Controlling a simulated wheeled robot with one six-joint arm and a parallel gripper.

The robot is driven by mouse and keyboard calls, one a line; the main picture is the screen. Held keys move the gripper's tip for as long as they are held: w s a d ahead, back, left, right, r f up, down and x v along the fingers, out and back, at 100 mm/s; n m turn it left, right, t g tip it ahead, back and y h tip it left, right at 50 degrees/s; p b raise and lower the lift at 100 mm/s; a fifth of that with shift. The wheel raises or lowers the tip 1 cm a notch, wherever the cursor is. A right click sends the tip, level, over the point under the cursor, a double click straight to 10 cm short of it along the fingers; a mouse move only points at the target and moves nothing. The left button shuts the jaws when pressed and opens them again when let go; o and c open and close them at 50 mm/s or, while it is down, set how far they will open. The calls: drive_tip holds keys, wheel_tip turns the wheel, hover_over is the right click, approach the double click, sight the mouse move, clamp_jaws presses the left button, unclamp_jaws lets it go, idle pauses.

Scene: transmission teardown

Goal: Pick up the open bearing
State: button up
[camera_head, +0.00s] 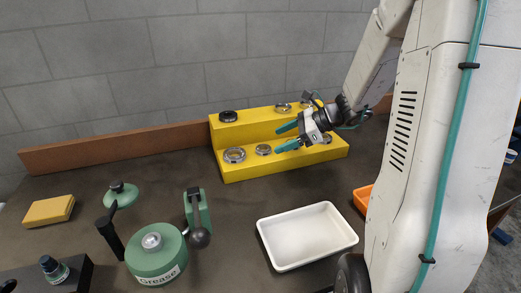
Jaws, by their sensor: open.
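A yellow two-step stand (285,169) at the back of the table holds several bearings. On its lower step are a large silver ring bearing (234,155) at the left, a smaller one (263,149) beside it, and another partly hidden behind my gripper. On its upper step are a dark bearing (228,116) at the left and a silver one (283,107) farther right. I cannot tell for certain which is the open bearing. My gripper (277,140) is open and empty, its teal fingers pointing left, in front of the stand's right half.
An empty white tray (306,260) lies in front of the stand. An orange bin (363,197) is partly hidden by my arm. At the left are a green grease pot (157,262), a green lid (121,194) and a yellow sponge-like block (49,210).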

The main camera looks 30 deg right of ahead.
sight(270, 149)
drive_tip(key=d, duration=0.1)
drive_tip(key=d+f+m, duration=0.1)
drive_tip(key=w+d+m+t, duration=0.1)
drive_tip(key=shift+w+d+f, duration=0.1)
drive_tip(key=shift+d+f, duration=0.05)
drive_tip(key=shift+f, duration=0.2)
drive_tip(key=shift+w+f+m, duration=0.25)
drive_tip(key=shift+m, duration=0.05)
drive_tip(key=x, duration=0.7)
drive_tip(key=shift+w+d+f, duration=0.1)
drive_tip(key=shift+d+f, duration=0.1)
drive_tip(key=shift+f, duration=0.15)
drive_tip(key=c, duration=1.1)
